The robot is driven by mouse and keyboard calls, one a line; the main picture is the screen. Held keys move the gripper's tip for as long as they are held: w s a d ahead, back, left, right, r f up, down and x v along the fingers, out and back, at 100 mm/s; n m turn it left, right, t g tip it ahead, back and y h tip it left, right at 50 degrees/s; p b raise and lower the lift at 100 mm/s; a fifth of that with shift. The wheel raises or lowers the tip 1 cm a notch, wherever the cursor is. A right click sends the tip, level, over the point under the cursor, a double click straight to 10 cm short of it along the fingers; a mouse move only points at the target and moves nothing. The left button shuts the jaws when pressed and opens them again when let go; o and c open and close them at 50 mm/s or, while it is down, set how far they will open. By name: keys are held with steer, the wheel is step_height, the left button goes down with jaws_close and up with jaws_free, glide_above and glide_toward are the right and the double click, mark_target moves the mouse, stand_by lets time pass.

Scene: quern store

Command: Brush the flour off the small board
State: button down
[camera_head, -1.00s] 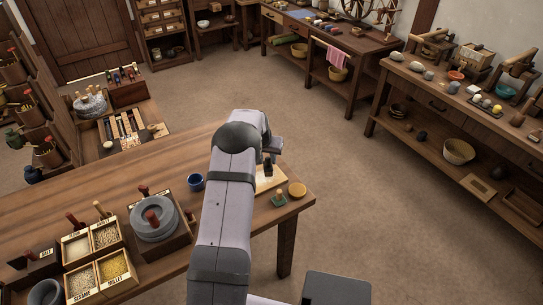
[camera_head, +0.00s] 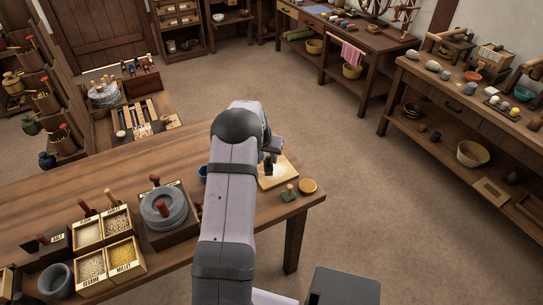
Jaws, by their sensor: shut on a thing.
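The small board (camera_head: 283,170) is a pale rectangle lying near the right end of the wooden table (camera_head: 120,190). My gripper (camera_head: 267,168) is over its left part, low and close to its surface. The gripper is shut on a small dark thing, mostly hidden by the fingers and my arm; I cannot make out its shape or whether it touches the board. My arm also covers part of the board's left side. Flour on the board cannot be told from its pale surface at this size.
A green block with an upright handle (camera_head: 289,193) and a round yellow-brown disc (camera_head: 308,186) sit just in front of the board, near the table's right edge. A blue cup (camera_head: 203,172) is partly behind my arm. A stone quern (camera_head: 164,210) and grain boxes (camera_head: 119,250) stand left.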

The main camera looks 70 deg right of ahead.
steer(key=shift+w+a+f, duration=0.1)
steer(key=shift+a, duration=0.05)
steer(key=shift+w+a+b, duration=0.65)
steer(key=shift+w+a, duration=0.6)
steer(key=shift+a, duration=0.05)
steer(key=shift+a, duration=0.1)
steer(key=shift+s+a, duration=0.2)
steer(key=shift+s, duration=0.1)
steer(key=shift+s, duration=0.1)
steer(key=shift+s+d, duration=0.35)
steer(key=shift+d, duration=0.1)
steer(key=shift+s+d+p, duration=0.35)
steer(key=shift+s+d, duration=0.5)
steer(key=shift+s, duration=0.1)
